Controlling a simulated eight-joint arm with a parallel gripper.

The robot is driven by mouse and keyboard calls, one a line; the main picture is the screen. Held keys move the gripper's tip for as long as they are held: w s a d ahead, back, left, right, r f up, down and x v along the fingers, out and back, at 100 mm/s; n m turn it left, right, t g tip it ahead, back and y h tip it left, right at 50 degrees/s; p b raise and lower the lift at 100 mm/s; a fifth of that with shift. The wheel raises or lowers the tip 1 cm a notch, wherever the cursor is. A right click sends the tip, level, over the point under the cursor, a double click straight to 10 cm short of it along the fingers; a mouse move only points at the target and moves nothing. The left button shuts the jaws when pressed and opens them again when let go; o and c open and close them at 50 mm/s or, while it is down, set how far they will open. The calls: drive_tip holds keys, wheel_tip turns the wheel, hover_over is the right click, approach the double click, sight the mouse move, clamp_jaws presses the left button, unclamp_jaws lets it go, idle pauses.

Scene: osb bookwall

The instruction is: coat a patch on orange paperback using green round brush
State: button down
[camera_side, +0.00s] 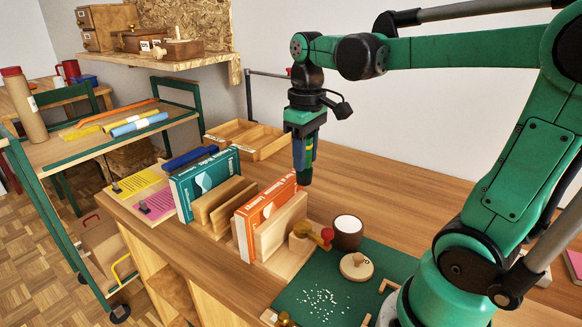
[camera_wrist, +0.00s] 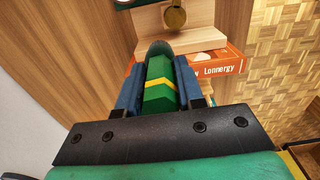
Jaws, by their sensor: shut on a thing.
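My gripper (camera_side: 306,150) points down in the side view, with its blue fingers shut on the green round brush. In the wrist view the brush (camera_wrist: 160,92) has a green handle with a yellow stripe between the fingers, and a dark round end beyond it. The orange paperback (camera_side: 264,216) stands upright, spine up, against a wooden holder in the side view. It also shows in the wrist view (camera_wrist: 228,63), partly hidden by the brush and holder. The brush end appears close to the paperback's far end; I cannot tell whether they touch.
A teal book (camera_side: 205,182) stands in another wooden holder (camera_side: 222,207). A brown pot with white contents (camera_side: 347,229), a round wooden lid (camera_side: 356,266) and a green mat (camera_side: 385,262) with white bits are at right. A divided wooden tray (camera_side: 245,137) lies behind.

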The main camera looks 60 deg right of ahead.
drive_tip(key=s+d+f, duration=0.2)
drive_tip(key=s+d, duration=0.2)
drive_tip(key=s, duration=0.4)
drive_tip(key=shift+w+f, duration=0.15)
drive_tip(key=shift+f, duration=2.85)
drive_tip(key=shift+f, duration=0.55)
wheel_tip(320, 180, up, 7)
idle(0.3)
